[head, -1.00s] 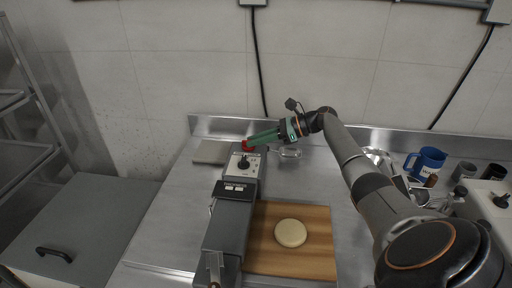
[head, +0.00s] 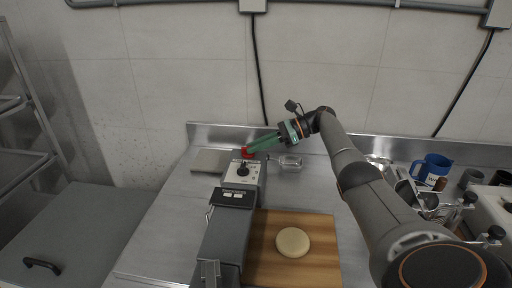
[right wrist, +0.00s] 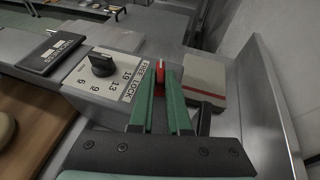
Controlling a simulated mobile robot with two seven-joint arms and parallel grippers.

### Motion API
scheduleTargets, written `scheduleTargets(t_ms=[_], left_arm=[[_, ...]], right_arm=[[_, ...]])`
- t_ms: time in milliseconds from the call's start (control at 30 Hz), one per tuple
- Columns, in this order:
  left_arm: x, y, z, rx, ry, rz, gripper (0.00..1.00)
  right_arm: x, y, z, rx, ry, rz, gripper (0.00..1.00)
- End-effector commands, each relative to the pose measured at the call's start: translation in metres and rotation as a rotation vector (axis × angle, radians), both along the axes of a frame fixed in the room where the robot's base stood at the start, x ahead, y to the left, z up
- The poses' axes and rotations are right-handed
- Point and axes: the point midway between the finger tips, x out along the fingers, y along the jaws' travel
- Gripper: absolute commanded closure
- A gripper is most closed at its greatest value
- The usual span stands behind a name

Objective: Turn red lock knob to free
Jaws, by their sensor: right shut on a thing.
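The red lock knob (head: 247,153) is at the far end of the grey machine (head: 226,238), beside its white dial panel (head: 239,175). In the right wrist view the knob (right wrist: 160,74) shows as a small red piece between the green fingertips, beside the printed words FREE and LOCK. My right gripper (head: 254,149) reaches in from the right and is shut on the knob; its tips also show in the right wrist view (right wrist: 160,82). The fingers hide most of the knob, so I cannot tell its exact setting. My left gripper is not in view.
A black dial knob (right wrist: 102,63) stands close by on the panel. A grey block with a red stripe (right wrist: 191,82) lies beyond the fingers. A wooden board (head: 323,245) with a pale dough disc (head: 293,242) is right of the machine. A blue mug (head: 432,169) stands at the right.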

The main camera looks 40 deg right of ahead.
Motion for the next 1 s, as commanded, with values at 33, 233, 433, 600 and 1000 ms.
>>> scheduleTargets(t_ms=[33,233,433,600,1000], left_arm=[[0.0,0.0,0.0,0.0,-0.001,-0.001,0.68],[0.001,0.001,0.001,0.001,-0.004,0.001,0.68],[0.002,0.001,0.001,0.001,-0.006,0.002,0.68],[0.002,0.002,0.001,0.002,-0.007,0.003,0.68],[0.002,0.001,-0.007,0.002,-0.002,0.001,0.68]], right_arm=[[-0.001,0.001,-0.003,-0.003,0.007,0.004,1.0],[-0.001,0.001,-0.003,-0.002,0.007,0.003,0.77],[0.0,0.001,-0.002,-0.001,0.005,0.002,0.55],[0.0,0.0,-0.001,-0.001,0.004,0.001,0.55],[-0.024,-0.033,0.015,0.0,0.0,-0.004,0.55]])
